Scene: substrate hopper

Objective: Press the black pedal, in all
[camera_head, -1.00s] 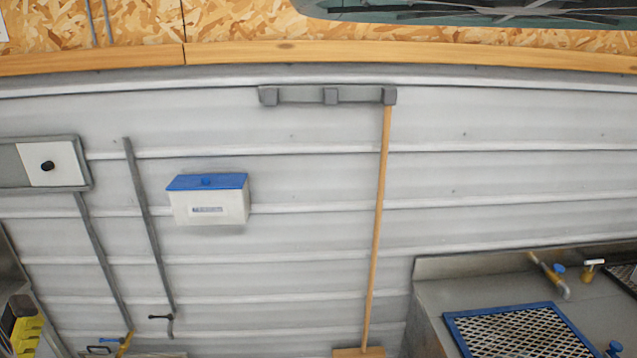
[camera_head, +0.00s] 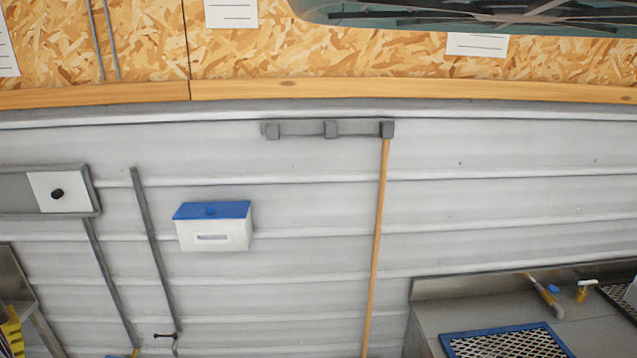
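No black pedal shows in the head view. My gripper is not in view either. A small black knob (camera_head: 57,194) sits on a white panel of the grey wall box at the left; it is not a pedal.
A white box with a blue lid (camera_head: 211,226) hangs on the corrugated wall. A wooden-handled tool (camera_head: 377,245) hangs from a grey rack (camera_head: 328,130). A metal counter (camera_head: 450,305) with a blue-framed mesh (camera_head: 505,345) stands at lower right. The floor is not visible.

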